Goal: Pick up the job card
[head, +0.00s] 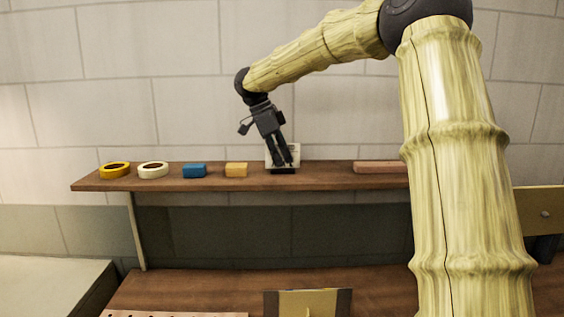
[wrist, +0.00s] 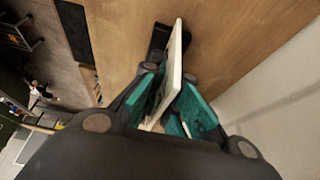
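The job card (head: 296,152) is a pale upright card in a dark stand (head: 282,171) on the wooden shelf. My gripper (head: 285,160) reaches down in front of it and hides much of it. In the wrist view the card (wrist: 171,75) shows as a thin white plate standing between the two teal finger pads of my gripper (wrist: 172,92), one pad on each side. The pads are close to the card, but I cannot tell whether both press on it. The card's far end is over the black stand (wrist: 157,40).
On the shelf (head: 330,179), left of the card, are a yellow roll (head: 115,164), a white roll (head: 153,163), a blue block (head: 194,171) and an orange-yellow block (head: 236,170). A reddish-brown bar (head: 378,167) lies to the right. The wall (head: 180,110) is close behind.

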